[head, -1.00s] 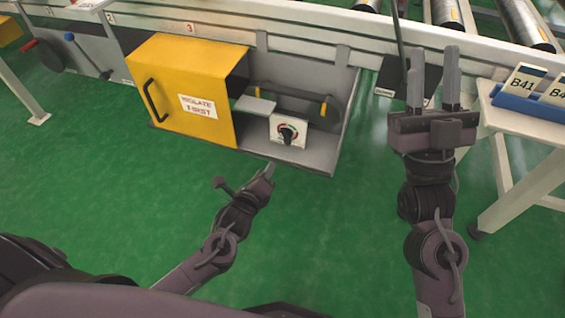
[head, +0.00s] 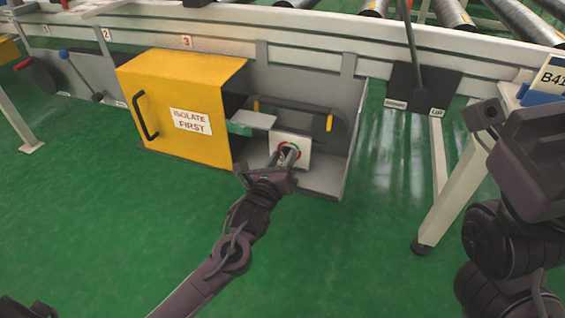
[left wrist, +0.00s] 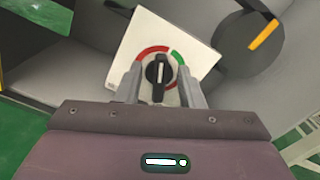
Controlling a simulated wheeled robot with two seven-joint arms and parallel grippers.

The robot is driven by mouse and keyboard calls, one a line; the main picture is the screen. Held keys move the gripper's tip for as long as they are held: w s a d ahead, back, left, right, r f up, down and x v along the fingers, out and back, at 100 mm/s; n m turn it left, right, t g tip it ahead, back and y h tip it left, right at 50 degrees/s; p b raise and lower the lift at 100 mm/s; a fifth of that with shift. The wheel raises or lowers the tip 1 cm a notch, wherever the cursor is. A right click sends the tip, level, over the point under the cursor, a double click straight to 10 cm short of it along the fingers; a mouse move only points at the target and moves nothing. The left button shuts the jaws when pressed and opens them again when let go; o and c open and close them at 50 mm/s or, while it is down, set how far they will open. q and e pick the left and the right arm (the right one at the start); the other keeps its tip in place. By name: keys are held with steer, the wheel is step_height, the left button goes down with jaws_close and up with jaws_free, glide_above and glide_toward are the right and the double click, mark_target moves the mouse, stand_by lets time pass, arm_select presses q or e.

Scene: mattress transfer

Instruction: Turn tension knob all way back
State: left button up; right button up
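The tension knob (left wrist: 158,78) is black with a white pointer line, on a white plate (left wrist: 187,38) with a red and green arc. In the left wrist view the pointer stands about upright, near the gap between red and green. My left gripper (left wrist: 159,90) is open, with one finger on each side of the knob; I cannot tell whether they touch it. In the head view my left gripper (head: 288,157) covers most of the knob and part of the plate (head: 298,144). My right gripper (head: 540,130) is at the right edge, its fingers hidden or out of view.
An open yellow cover (head: 180,105) marked "ISOLATE FIRST" stands left of the plate. A lever (head: 410,45) by an "UP" label and a white table leg (head: 455,185) are to the right. Green floor is clear in front.

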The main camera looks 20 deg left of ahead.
arm_select(q)
steer(key=shift+w, duration=0.2)
steer(key=shift+c, duration=0.4)
jaws_close()
